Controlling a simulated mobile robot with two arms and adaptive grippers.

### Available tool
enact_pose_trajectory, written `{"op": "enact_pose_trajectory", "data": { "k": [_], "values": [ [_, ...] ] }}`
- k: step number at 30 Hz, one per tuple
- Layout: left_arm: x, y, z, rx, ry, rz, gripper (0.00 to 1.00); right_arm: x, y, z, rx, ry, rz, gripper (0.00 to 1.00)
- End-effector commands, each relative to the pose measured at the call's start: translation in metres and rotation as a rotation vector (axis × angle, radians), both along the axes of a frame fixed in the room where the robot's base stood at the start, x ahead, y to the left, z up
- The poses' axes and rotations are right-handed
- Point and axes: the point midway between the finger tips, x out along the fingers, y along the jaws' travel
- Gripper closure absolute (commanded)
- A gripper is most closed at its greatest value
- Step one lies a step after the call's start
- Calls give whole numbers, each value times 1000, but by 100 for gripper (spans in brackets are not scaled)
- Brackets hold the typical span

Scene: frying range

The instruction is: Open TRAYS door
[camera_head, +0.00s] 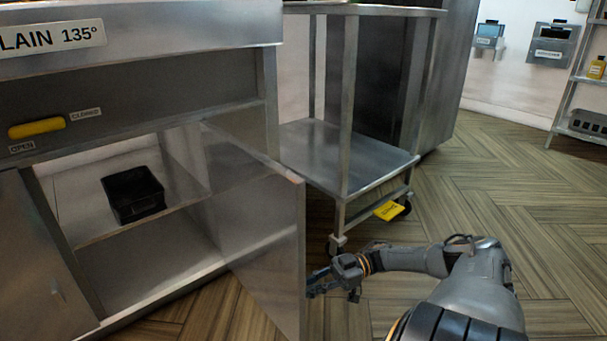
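A steel cabinet door (262,248) stands swung out on the right side of the cabinet opening. No TRAYS label is readable in this view. The open cabinet (185,262) shows a shelf with a black bin (133,194) on it. A second door panel (38,262) covers the left part of the cabinet. My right gripper (322,282) is low, just right of the open door's outer edge. Its fingers are small and dark, so whether it is open or touching the door is unclear. My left gripper is not in view.
A yellow handle (37,128) sits above the cabinet opening. Wooden floor (500,190) is clear to the right, before a shelf rack (571,80).

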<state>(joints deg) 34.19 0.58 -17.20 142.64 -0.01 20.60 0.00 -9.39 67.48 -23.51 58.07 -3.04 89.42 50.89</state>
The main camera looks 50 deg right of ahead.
Motion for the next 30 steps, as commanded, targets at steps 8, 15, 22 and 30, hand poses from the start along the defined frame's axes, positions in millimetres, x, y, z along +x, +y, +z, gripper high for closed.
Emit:
{"op": "enact_pose_trajectory", "data": {
  "k": [8, 15, 22, 30],
  "values": [
    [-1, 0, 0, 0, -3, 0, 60, 6, -6, 2, -8, -7, -22, 100],
    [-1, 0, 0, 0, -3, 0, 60, 7, -6, 4, -6, -11, -22, 64],
    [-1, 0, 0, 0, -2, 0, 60, 5, -5, 3, -6, -8, -16, 64],
    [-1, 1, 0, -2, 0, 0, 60, 3, -6, 1, -5, -5, -13, 64]
  ]
}}
